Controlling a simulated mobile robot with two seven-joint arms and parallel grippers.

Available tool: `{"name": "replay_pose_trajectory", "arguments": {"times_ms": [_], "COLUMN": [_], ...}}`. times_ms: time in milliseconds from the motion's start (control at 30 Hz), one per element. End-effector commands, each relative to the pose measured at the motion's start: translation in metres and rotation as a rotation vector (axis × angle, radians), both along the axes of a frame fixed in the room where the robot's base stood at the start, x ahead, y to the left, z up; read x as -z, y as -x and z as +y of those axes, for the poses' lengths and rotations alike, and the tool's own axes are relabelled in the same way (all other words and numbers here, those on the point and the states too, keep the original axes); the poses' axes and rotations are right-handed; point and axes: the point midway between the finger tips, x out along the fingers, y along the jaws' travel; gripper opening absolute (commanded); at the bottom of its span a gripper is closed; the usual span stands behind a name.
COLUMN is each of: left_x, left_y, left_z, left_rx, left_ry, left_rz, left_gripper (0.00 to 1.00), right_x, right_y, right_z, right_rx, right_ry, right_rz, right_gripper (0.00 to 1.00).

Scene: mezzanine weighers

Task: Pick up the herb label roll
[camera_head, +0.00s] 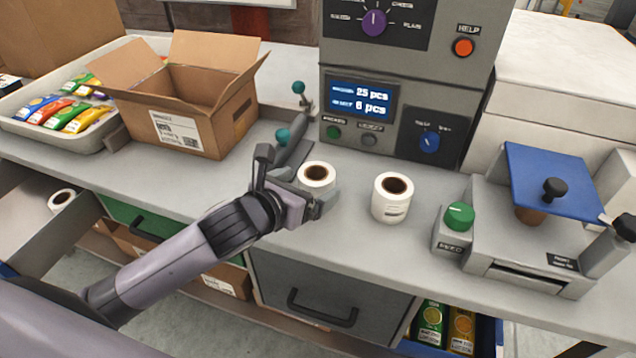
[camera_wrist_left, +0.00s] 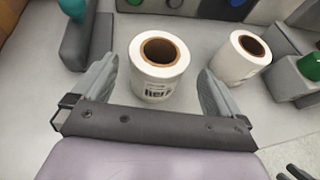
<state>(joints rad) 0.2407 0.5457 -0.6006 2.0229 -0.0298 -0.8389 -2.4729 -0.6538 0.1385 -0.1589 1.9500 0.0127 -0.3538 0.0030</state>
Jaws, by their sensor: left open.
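A white label roll (camera_head: 317,176) with a brown core stands upright on the grey counter, in front of the machine. In the left wrist view the same roll (camera_wrist_left: 158,72) stands between the two fingers, with dark print on its side that I cannot read surely. A second similar roll (camera_head: 391,198) stands to its right; it also shows in the wrist view (camera_wrist_left: 238,58). My left gripper (camera_head: 312,203) is open, its fingers on either side of the first roll and partly hiding its lower part in the head view. I cannot tell whether they touch it.
A machine with a display (camera_head: 360,98) stands behind the rolls. A sealer with a green button (camera_head: 459,216) is at right. An open cardboard box (camera_head: 190,138) and a tray of packets (camera_head: 22,130) are at left. Another roll (camera_head: 62,200) lies in an open drawer.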

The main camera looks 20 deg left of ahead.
Motion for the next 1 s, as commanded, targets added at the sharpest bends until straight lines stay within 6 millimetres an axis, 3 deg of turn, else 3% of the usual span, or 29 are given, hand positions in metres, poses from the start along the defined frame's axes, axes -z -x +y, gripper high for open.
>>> {"name": "replay_pose_trajectory", "arguments": {"times_ms": [400, 767, 933, 1000], "left_x": [0.024, 0.026, 0.026, 0.025], "left_y": [-0.038, -0.043, -0.043, -0.043], "left_z": [-0.008, -0.009, -0.009, -0.009], "left_rx": [-0.001, 0.0, 0.001, 0.001], "left_ry": [0.003, 0.0, 0.0, 0.001], "left_rz": [0.001, 0.0, 0.001, -0.001], "left_gripper": [1.0, 1.0, 0.45, 0.43], "right_x": [0.002, 0.001, 0.001, 0.001], "right_y": [0.0, -0.002, -0.002, -0.002], "right_z": [0.0, 0.0, 0.0, 0.0], "right_rx": [-0.001, -0.001, -0.001, -0.001], "right_ry": [0.0, 0.001, 0.001, 0.001], "right_rz": [0.0, -0.003, -0.003, -0.003], "right_gripper": [0.43, 0.43, 0.43, 0.43]}}
